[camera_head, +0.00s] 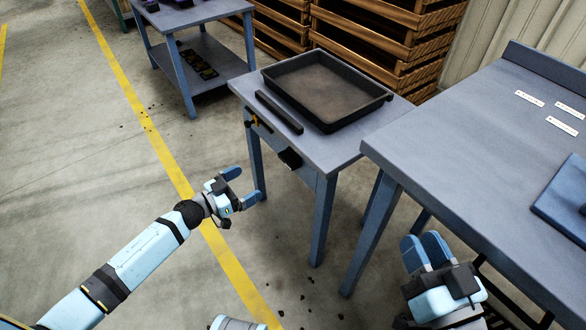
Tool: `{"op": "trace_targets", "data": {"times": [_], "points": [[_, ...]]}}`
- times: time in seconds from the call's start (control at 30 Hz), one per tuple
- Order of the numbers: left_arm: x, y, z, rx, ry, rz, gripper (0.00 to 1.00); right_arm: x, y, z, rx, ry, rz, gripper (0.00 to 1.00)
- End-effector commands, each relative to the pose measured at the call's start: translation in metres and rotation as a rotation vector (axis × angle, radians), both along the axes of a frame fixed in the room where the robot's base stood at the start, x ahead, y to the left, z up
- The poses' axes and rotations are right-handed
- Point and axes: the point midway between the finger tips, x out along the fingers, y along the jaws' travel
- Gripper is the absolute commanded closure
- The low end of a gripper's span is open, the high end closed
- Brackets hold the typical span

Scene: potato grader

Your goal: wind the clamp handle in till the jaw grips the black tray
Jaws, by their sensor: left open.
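The black tray (325,88) lies on a small grey-topped table, with brown dirt inside it. A long dark bar (278,112), which looks like the clamp jaw, lies along the tray's near-left side. A strip of tabletop shows between bar and tray. My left gripper (246,187) is open and empty, in front of and below that side. My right gripper (423,238) is at the lower right, fingers together, apart from the clamp.
A larger grey bench (480,130) with white labels and a blue object (565,200) stands at the right. Wooden crates (385,45) are stacked behind the tray table. Another table (195,14) stands at the upper left. The floor around the yellow line is mostly clear.

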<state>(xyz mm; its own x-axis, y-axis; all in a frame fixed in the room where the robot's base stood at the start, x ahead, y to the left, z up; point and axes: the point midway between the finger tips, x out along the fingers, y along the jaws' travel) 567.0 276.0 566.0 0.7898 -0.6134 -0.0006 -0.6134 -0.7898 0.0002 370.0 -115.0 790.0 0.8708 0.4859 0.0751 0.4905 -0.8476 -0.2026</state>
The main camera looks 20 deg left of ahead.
Motion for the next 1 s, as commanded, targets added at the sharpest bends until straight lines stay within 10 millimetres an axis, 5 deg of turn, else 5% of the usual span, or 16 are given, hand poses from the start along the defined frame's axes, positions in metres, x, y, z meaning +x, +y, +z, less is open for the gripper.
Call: {"op": "trace_targets", "data": {"times": [0.7, 1.0], "points": [[0.095, -0.073, -0.002, -0.001, -0.001, -0.002, 0.0, 0.0, 0.004, -0.056, -0.084, 0.142, 0.055, 0.69], [0.109, -0.084, 0.0, -0.001, 0.001, -0.002, 0.0, 0.001, 0.004, -0.06, -0.102, 0.153, 0.062, 0.69]]}}
